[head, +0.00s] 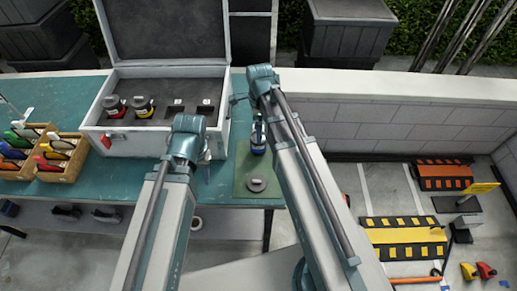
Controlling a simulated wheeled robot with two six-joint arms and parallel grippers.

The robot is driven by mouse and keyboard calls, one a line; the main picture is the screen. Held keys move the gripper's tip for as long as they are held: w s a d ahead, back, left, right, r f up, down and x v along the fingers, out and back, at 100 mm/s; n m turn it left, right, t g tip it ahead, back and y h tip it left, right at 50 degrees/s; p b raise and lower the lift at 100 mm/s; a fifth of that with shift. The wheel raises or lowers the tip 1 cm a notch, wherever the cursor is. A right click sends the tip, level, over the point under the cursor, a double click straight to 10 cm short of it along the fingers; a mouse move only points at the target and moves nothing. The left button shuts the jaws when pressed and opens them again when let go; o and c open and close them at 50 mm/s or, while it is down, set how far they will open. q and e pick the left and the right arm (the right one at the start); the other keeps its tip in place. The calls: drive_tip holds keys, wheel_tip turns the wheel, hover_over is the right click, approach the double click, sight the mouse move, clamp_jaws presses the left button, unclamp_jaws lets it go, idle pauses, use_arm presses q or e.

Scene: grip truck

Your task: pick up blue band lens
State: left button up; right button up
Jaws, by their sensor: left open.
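The blue band lens (258,137), dark with a blue band, stands upright on the green mat (243,168) at the right end of the teal bench. My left gripper (206,158) hangs past the end of my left arm, to the left of the mat and the lens. It is open and apart from the lens. My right gripper (236,98) shows only as a small part left of my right arm's elbow-like end, above and left of the lens. Its fingers are too hidden to judge. My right arm passes close along the lens's right side in the picture.
An open grey case (97,117) holds a red band lens (114,106) and a yellow band lens (142,107), with empty slots at right. A dark round cap (256,184) lies on the mat. Wooden trays (61,177) of clamps stand left. A low wall (410,118) runs right.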

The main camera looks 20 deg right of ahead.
use_arm(q)
drive_tip(key=shift+f+b, duration=1.2)
drive_tip(key=shift+f, duration=0.55)
use_arm(e)
drive_tip(key=shift+f, duration=1.7)
drive_tip(key=shift+f, duration=0.1)
use_arm(q)
wheel_tip(320, 180, down, 5)
drive_tip(key=b, duration=0.5)
drive_tip(key=shift+f, duration=0.15)
use_arm(e)
wheel_tip(320, 180, down, 5)
drive_tip(key=shift+w+a+f, duration=0.1)
drive_tip(key=shift+a, duration=0.05)
clamp_jaws()
